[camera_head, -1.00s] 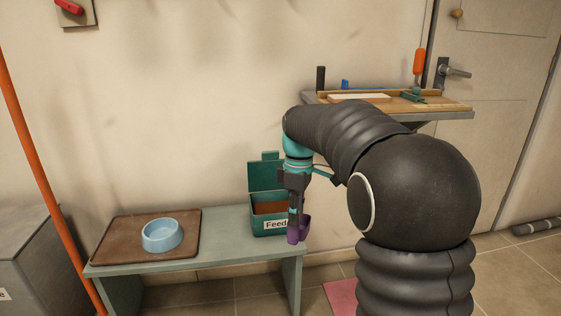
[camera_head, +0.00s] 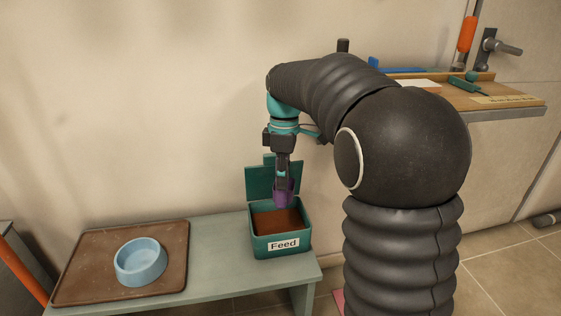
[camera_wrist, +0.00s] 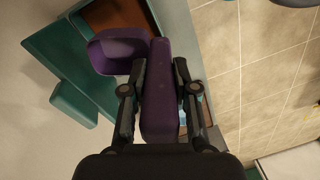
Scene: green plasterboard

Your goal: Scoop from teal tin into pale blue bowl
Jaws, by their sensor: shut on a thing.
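The teal tin (camera_head: 262,246), labelled Feed, stands open on the bench with its lid (camera_head: 259,183) raised at the back. Brown feed (camera_head: 276,221) shows inside it. My gripper (camera_head: 282,178) is shut on a purple scoop (camera_head: 284,194), which hangs above the tin's opening near the lid. In the wrist view the scoop's handle (camera_wrist: 160,95) lies between the fingers, and its cup (camera_wrist: 114,52) overlaps the tin. The pale blue bowl (camera_head: 140,262) stands on a brown tray to the left and looks empty.
The brown tray (camera_head: 85,262) lies on the left part of the green bench (camera_head: 215,262). Bare bench top separates it from the tin. A wall shelf (camera_head: 520,97) with tools is at the right, and an orange pole (camera_head: 20,272) stands at the far left.

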